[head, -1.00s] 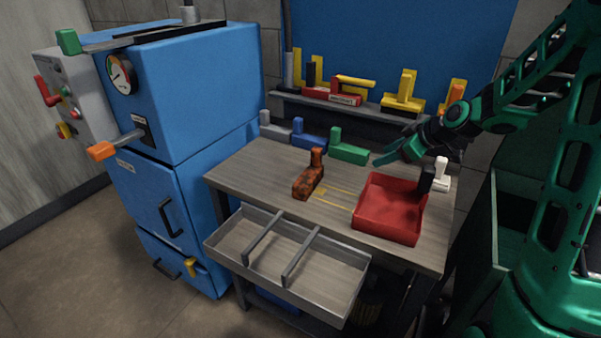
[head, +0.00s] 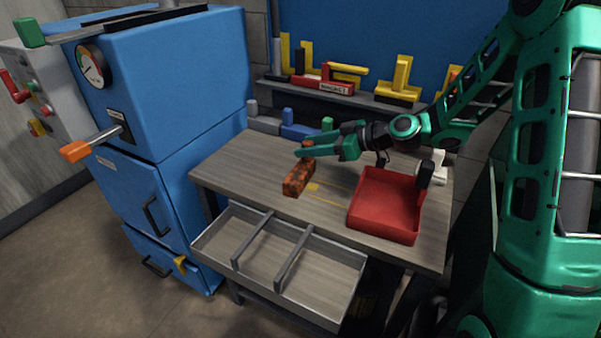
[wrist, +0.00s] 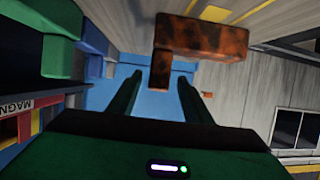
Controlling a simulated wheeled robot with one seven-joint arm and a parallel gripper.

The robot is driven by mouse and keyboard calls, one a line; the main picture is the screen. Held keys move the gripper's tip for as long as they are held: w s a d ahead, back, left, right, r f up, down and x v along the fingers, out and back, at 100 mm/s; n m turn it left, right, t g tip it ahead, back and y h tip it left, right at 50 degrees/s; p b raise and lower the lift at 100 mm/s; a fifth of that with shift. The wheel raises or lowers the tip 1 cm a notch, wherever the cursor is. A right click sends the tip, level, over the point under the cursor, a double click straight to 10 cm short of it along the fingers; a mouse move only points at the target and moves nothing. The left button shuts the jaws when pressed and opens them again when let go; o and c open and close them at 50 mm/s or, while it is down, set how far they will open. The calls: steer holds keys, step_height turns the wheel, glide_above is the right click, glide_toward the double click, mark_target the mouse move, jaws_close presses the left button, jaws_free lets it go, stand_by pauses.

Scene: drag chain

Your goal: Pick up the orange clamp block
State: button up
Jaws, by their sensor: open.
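The orange clamp block (head: 297,181), mottled with dark patches, stands on the workbench with its long base down and a short post up. My gripper (head: 302,149) reaches in from the right at the height of the post, and its fingers partly hide the post in the head view. In the wrist view the clamp block (wrist: 205,38) lies ahead, with its post pointing down the picture. The post's end is roughly between the open fingertips of my gripper (wrist: 158,82). I cannot tell whether either finger touches it.
A red tray (head: 385,205) stands on the bench (head: 240,170) to the right. Blue (head: 300,132) and green (head: 327,124) blocks stand behind, below a shelf of yellow and red pieces. An open drawer (head: 290,262) juts out in front. A blue cabinet (head: 170,90) stands left.

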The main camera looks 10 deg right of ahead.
steer(key=shift+x, duration=2.6)
steer(key=shift+w+d, duration=0.15)
jaws_close()
